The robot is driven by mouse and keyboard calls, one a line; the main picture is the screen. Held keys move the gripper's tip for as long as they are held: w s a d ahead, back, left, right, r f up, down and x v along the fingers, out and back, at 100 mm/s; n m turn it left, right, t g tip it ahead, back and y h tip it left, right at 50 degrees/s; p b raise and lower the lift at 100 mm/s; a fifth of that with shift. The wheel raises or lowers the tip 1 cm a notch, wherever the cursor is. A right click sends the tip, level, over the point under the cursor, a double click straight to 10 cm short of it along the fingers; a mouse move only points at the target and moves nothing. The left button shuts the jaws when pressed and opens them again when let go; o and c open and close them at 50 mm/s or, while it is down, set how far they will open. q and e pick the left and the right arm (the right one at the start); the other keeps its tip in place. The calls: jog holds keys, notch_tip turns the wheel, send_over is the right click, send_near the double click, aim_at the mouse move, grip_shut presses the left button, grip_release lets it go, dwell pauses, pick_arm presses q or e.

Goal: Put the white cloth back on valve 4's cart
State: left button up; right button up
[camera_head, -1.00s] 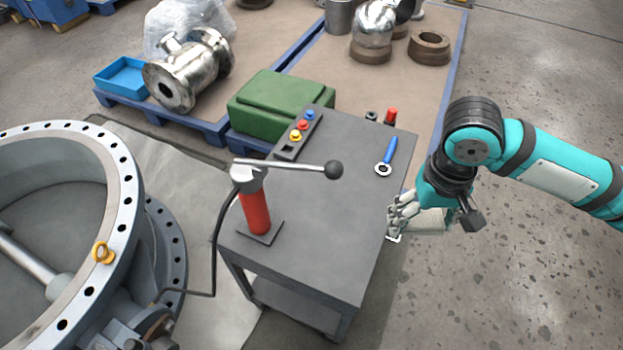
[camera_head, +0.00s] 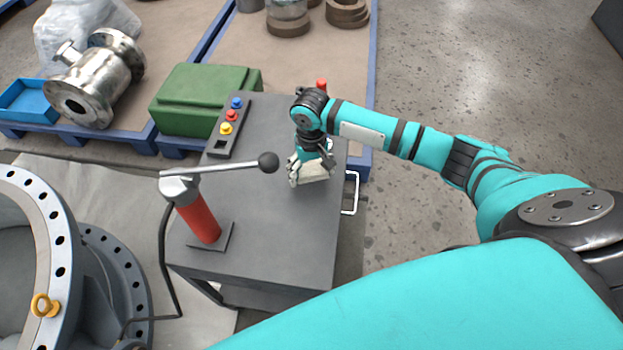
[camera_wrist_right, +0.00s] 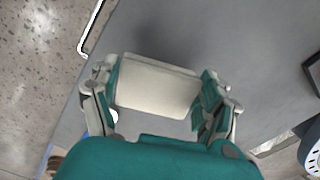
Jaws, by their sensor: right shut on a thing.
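The white cloth (camera_head: 315,173) is a small pale folded block. My right gripper (camera_head: 310,165) is shut on it, over the right part of the grey cart top (camera_head: 265,215). In the right wrist view the cloth (camera_wrist_right: 157,86) sits between the two fingers of the gripper (camera_wrist_right: 155,95), with a dark shadow on the grey surface beyond it. I cannot tell whether the cloth touches the cart top. My left gripper is not in view.
On the cart stand a red hand pump (camera_head: 197,215) with a long lever (camera_head: 220,166) and a button panel (camera_head: 230,125). A white rail (camera_head: 351,193) is on the cart's right side. A large flanged valve (camera_head: 45,250) stands at left. A green case (camera_head: 200,95) is behind.

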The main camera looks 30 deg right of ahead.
aim_at(312, 180)
jog(key=shift+f, duration=1.8)
jog(key=o, duration=1)
jog(key=shift+f, duration=0.1)
notch_tip(312, 180, up, 12)
jog(key=shift+r+p, duration=0.15)
jog(key=shift+p, duration=0.25)
